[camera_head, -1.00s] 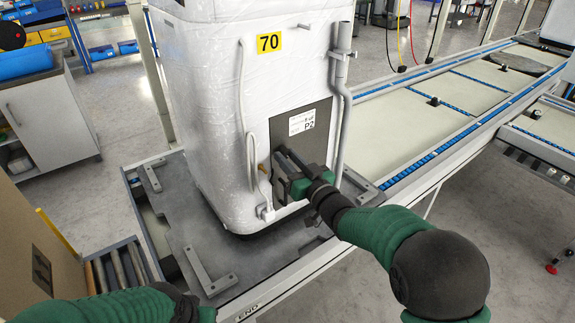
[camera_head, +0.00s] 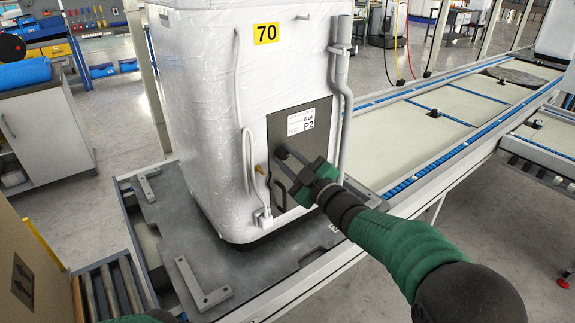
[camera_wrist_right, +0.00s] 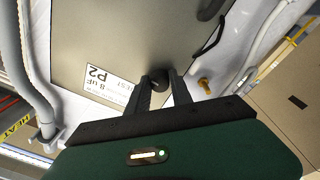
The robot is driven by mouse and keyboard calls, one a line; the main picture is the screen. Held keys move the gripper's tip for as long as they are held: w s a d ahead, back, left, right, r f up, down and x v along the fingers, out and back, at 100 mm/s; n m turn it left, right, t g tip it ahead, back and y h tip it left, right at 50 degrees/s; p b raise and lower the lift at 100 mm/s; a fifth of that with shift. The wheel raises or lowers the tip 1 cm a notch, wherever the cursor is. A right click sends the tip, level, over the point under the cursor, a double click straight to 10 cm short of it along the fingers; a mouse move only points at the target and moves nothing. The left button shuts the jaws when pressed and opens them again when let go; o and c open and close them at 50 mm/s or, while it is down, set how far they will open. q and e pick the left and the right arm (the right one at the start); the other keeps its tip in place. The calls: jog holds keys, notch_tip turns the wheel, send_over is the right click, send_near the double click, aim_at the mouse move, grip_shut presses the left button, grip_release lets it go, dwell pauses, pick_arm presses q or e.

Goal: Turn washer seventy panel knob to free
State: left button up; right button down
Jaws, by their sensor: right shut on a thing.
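A small dark round knob (camera_head: 281,153) sits on the panel below the label. It also shows in the right wrist view (camera_wrist_right: 158,77). My right gripper (camera_head: 285,160) reaches the panel from the lower right and is shut on the knob. Its two fingers (camera_wrist_right: 161,83) stand either side of it.
A brass fitting (camera_wrist_right: 205,85) and a black handle (camera_wrist_right: 208,40) are beside the knob. White hoses (camera_head: 247,160) and a grey pipe (camera_head: 344,90) flank the panel. A conveyor (camera_head: 450,115) runs to the right. A cardboard box (camera_head: 25,265) stands at left.

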jog(key=shift+f+n, duration=0.15)
jog(key=shift+n, duration=0.45)
jog(key=c, duration=1.1)
grip_release()
jog(key=shift+c, duration=0.2)
jog(key=shift+s+d, duration=0.1)
jog(key=p+v, duration=0.1)
jog(key=v, duration=1.5)
jog(key=shift+s+d, duration=0.15)
jog(key=shift+s, duration=0.1)
